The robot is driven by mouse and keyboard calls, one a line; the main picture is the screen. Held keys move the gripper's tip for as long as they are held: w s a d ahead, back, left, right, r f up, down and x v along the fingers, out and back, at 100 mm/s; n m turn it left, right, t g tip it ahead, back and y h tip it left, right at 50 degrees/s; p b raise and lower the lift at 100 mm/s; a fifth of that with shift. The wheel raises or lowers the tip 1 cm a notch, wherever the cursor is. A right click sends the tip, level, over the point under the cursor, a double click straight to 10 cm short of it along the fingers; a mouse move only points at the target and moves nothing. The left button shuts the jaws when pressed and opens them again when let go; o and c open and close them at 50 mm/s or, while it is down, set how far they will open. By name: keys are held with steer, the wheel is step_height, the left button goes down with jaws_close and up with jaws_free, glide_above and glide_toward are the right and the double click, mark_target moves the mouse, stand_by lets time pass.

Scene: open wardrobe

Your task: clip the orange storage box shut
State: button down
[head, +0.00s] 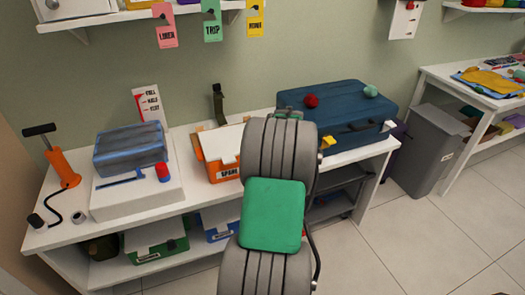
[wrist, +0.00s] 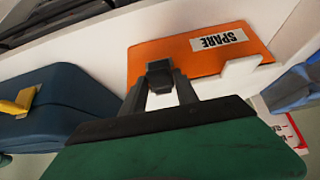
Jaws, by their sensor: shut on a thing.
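The orange storage box (head: 208,169) stands on the white bench, its white lid (head: 222,142) on top and a SPARE label on its front. My forearm covers its right part in the head view. In the wrist view its orange front (wrist: 150,57) is close, upside down. A white clip (wrist: 243,72) lies against that front towards the right. The grip itself is mostly hidden, and my gripper is hidden in the head view.
A blue suitcase (head: 345,103) with yellow latches stands close to the right of the box. Other boxes (head: 155,240) fill the lower shelf.

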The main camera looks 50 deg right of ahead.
stand_by(0.4)
steer(key=c, duration=1)
jaws_free()
steer(key=shift+c, duration=0.2)
steer(key=v, duration=0.7)
steer(key=shift+r, duration=0.3)
steer(key=shift+s, duration=0.1)
